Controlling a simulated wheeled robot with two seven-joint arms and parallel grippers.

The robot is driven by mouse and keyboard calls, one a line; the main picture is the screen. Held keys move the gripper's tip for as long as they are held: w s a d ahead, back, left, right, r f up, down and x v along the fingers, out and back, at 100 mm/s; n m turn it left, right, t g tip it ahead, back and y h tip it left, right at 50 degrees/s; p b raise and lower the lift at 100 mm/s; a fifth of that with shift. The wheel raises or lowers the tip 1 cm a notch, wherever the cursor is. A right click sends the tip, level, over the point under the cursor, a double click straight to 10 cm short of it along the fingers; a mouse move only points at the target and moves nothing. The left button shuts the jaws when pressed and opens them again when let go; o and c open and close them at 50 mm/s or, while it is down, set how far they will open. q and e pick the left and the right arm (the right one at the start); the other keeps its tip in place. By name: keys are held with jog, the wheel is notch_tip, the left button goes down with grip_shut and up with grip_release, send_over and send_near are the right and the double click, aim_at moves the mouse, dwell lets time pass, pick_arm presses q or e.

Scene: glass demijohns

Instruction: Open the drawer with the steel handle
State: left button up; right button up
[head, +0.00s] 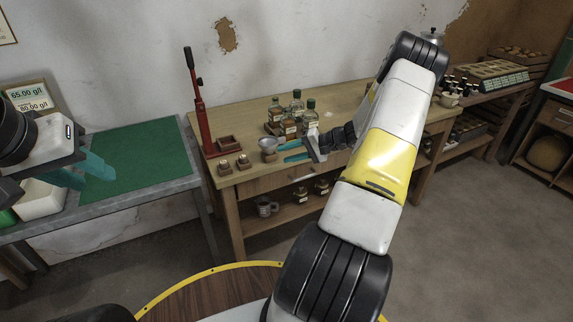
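A wooden workbench (222,110) stands against the wall with a drawer front (268,182) under its top. I cannot make out a steel handle; my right arm covers part of the bench front. My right gripper (292,151) is in front of the bench at about tabletop height in the picture, near a small metal cup. Its two teal fingers are apart with nothing seen between them.
Another drawer cabinet (556,117) stands far right.

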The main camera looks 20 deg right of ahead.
aim_at(305, 178)
jog(key=s+d+f+m+t+h, duration=0.1)
jog(key=d+f+m+t+h, duration=0.35)
jog(key=d+f, duration=1.05)
jog(key=shift+m+t+y, duration=0.65)
jog(key=shift+m+t, duration=0.3)
jog(key=w+a+f, duration=0.1)
jog(key=w, duration=0.1)
jog(key=w+a+f, duration=0.1)
jog(key=w+a, duration=0.1)
jog(key=w+a+f, duration=0.1)
jog(key=w+a, duration=0.1)
jog(key=shift+w+a, duration=0.1)
jog(key=shift+a, duration=0.15)
jog(key=shift+c, duration=0.2)
grip_shut()
jog(key=shift+f, duration=0.1)
